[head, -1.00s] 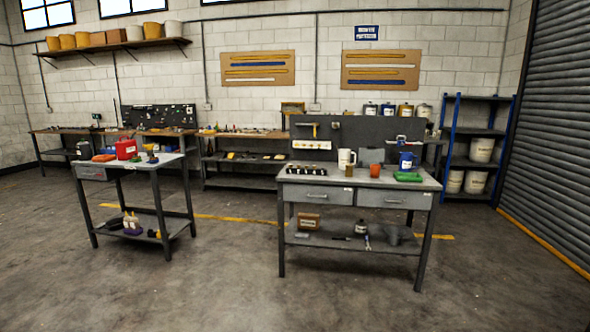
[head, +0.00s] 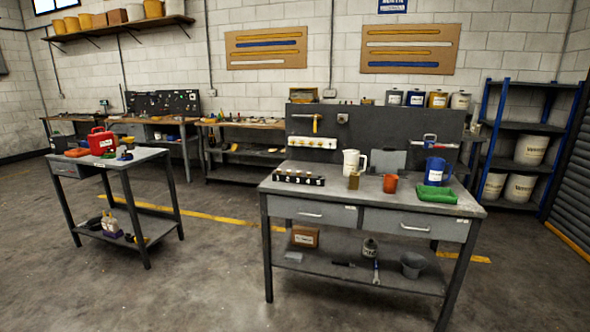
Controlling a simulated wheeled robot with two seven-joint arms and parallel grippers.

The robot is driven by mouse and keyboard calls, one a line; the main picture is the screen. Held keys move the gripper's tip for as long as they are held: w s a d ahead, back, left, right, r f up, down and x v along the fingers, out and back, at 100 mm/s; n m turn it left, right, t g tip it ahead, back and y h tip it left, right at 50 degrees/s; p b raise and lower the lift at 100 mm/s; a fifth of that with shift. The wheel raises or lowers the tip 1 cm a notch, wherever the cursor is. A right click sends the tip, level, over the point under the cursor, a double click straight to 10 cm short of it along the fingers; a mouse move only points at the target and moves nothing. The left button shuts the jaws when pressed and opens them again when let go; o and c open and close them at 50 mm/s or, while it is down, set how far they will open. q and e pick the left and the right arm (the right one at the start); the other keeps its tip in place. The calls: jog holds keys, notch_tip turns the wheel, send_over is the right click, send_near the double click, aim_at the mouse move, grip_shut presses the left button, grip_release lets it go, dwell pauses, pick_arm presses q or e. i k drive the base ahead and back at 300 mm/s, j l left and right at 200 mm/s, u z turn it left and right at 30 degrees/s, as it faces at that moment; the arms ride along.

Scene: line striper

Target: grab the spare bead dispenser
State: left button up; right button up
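Neither of my grippers is in view. I cannot tell for sure which thing is the spare bead dispenser. On the right workbench (head: 335,185) stand a white jug (head: 352,161), a small olive-brown container (head: 354,180), an orange cup (head: 390,183), a blue labelled jug (head: 436,171) and a green cloth-like item (head: 437,194). A dark rack with several white-topped pieces (head: 299,177) lies at its left. A yellow T-shaped tool (head: 315,123) hangs on its back panel. The lower shelf holds a brown box (head: 305,237), a small labelled can (head: 370,248) and a grey bucket (head: 413,265).
A smaller table (head: 142,154) at left holds a red canister (head: 102,141), with pale bottles (head: 110,222) on its lower shelf. Blue shelving (head: 527,129) with buckets stands at right. Open floor (head: 200,270) lies in front and between the tables.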

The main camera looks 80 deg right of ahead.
aim_at(353, 184)
jog(key=l+u, duration=0.3)
jog(key=l, duration=0.25)
jog(key=l+u, duration=0.35)
jog(key=l, duration=0.25)
jog(key=l+u, duration=0.3)
jog(key=l, duration=0.3)
jog(key=k+l+u, duration=0.15)
jog(key=l+u, duration=0.15)
jog(key=l, duration=0.2)
jog(key=l+z, duration=0.3)
jog(key=i+l+z, duration=0.1)
jog(key=l+z, duration=0.25)
jog(key=i+l+z, duration=0.1)
jog(key=z, duration=2.85)
